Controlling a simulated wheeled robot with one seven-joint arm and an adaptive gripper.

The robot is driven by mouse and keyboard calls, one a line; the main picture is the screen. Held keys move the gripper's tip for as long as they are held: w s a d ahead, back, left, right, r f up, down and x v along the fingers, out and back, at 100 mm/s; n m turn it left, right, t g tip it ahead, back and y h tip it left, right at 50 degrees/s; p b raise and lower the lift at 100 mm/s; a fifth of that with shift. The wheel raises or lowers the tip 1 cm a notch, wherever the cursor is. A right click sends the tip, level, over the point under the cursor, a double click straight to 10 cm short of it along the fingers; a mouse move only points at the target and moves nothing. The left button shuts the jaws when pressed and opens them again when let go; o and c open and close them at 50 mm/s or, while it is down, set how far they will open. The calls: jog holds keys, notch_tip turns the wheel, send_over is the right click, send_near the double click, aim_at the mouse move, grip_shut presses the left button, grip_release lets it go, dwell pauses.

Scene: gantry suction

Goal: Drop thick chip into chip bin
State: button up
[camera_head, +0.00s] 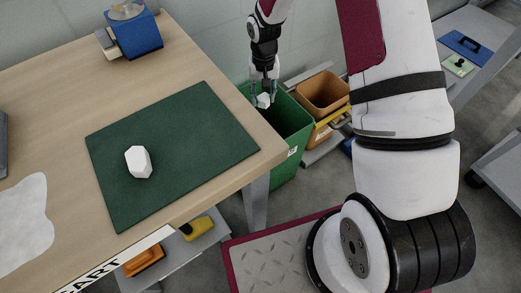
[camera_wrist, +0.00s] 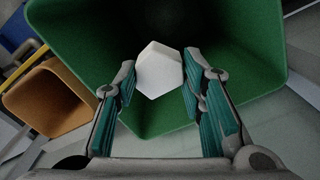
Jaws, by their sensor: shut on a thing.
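My gripper (camera_head: 264,92) is shut on a small white faceted chip (camera_head: 264,101). In the wrist view the chip (camera_wrist: 159,70) sits between the fingertips of my gripper (camera_wrist: 159,75), with the dark inside of a green bin (camera_wrist: 258,50) below it. In the head view the green bin (camera_head: 289,130) stands on the floor beside the table's right edge, and the chip is over its opening. Another white faceted piece (camera_head: 138,162) lies on the green mat (camera_head: 200,140) on the table.
An orange-brown bin (camera_head: 322,97) stands right of the green bin and also shows in the wrist view (camera_wrist: 48,100). A blue device (camera_head: 137,35) stands at the table's back. A white sheet (camera_head: 25,225) lies at the table's front left. Shelves with tools sit under the table.

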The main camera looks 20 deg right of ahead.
jog(key=o, duration=1.1)
jog(key=shift+c, duration=0.2)
notch_tip(320, 180, up, 12)
jog(key=shift+r, duration=0.1)
